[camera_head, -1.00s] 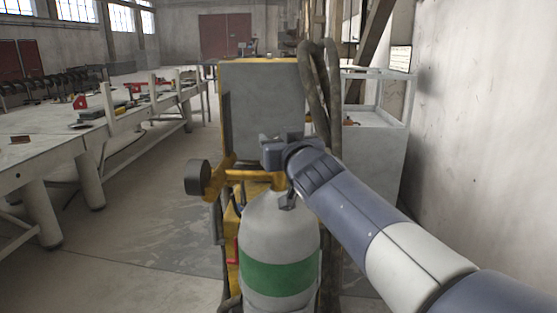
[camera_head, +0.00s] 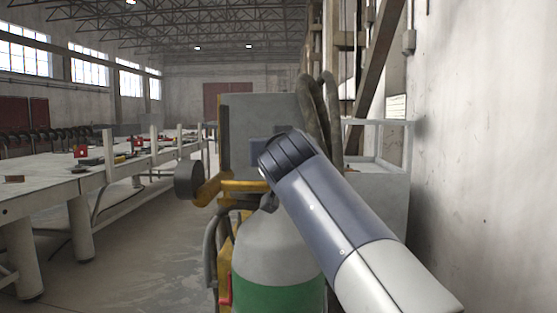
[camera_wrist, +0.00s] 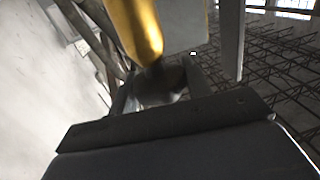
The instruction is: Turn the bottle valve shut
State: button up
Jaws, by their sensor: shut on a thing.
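The grey gas bottle (camera_head: 278,240) with a green band (camera_head: 280,297) stands upright in the lower middle of the head view. My arm's dark wrist covers the valve at its top, and my gripper's fingers are hidden there. In the wrist view my gripper (camera_wrist: 158,82) is shut on a dark, blurred piece, seemingly the bottle valve (camera_wrist: 156,90), just below a yellow bar (camera_wrist: 137,28). How far the valve is turned cannot be told.
A round dark knob (camera_head: 188,181) sticks out left on the yellow bar. A grey cabinet (camera_head: 240,125) and hanging hoses (camera_head: 318,110) are behind the bottle. A long workbench (camera_head: 85,180) runs along the left. A bare wall (camera_head: 475,150) is at the right. Floor between bench and bottle is clear.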

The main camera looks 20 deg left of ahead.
jog(key=shift+a+f+m+h+b, duration=0.1)
jog(key=shift+f+m+h+b, duration=0.25)
jog(key=shift+m+h+b, duration=0.45)
jog(key=shift+t+h, duration=0.4)
jog(key=shift+h, duration=0.1)
jog(key=m+h, duration=0.2)
jog(key=h+p, duration=0.1)
jog(key=shift+a+r+m+h, duration=0.1)
jog(key=shift+r+m+h, duration=0.15)
jog(key=shift+m+h, duration=0.15)
jog(key=m+h+p, duration=0.1)
jog(key=h+p, duration=0.1)
jog(key=m+h+p, duration=0.2)
jog(key=h, duration=0.1)
jog(key=shift+r+m+h, duration=0.2)
jog(key=shift+m+h, duration=0.1)
jog(key=shift+f+m+g+h+p, duration=0.1)
jog(key=shift+m+g+h+p, duration=0.4)
jog(key=shift+h+p, duration=0.3)
jog(key=shift+s+d+f, duration=0.1)
jog(key=shift+d, duration=0.1)
jog(key=o, duration=1)
